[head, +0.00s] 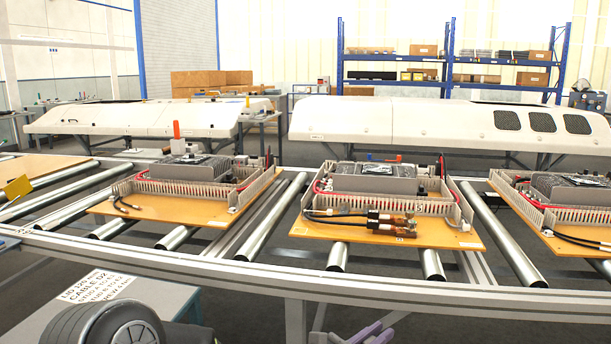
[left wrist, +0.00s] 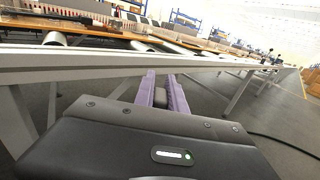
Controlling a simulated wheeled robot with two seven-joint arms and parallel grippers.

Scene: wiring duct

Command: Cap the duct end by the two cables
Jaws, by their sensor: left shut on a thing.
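Grey slotted wiring duct (head: 385,200) runs around the middle orange board (head: 345,232), with red wires inside it. Dark cables (head: 335,212) and copper-coloured connectors (head: 390,220) lie in front of it. The left board's duct (head: 190,190) has two short black cables (head: 125,206) by its left end. The right board also has black cables (head: 578,239) by its duct. My left gripper (head: 372,330) shows at the bottom edge, low in front of the conveyor. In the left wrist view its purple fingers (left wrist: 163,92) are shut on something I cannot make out. My right gripper is out of view.
The boards rest on a roller conveyor whose pale front rail (head: 270,275) lies between my left gripper and them. Bare rollers (head: 275,215) separate the boards. A labelled grey surface (head: 150,292) is at lower left. White shells and blue shelving stand behind.

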